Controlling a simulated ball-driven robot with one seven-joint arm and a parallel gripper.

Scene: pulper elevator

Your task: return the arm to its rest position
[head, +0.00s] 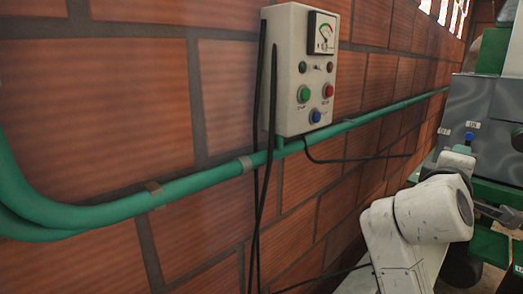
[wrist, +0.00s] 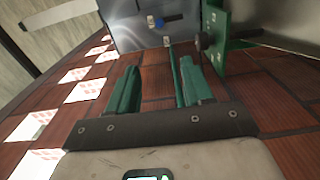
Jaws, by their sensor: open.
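My arm, with worn white links, reaches up from the bottom right of the head view, in front of grey and green machinery. My gripper (wrist: 153,65) shows in the wrist view with its two green fingers apart and nothing between them. Beyond the fingertips is a grey metal panel (wrist: 133,30) with a blue knob (wrist: 157,22). The fingers appear clear of it. In the head view I cannot clearly make out the gripper among the machinery.
A pale control box (head: 291,75) with a gauge and coloured buttons hangs on the brick wall (head: 95,100). A green pipe (head: 200,184) runs along the wall below it, and black cables hang down. Green machinery (head: 490,245) stands close to my arm at right.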

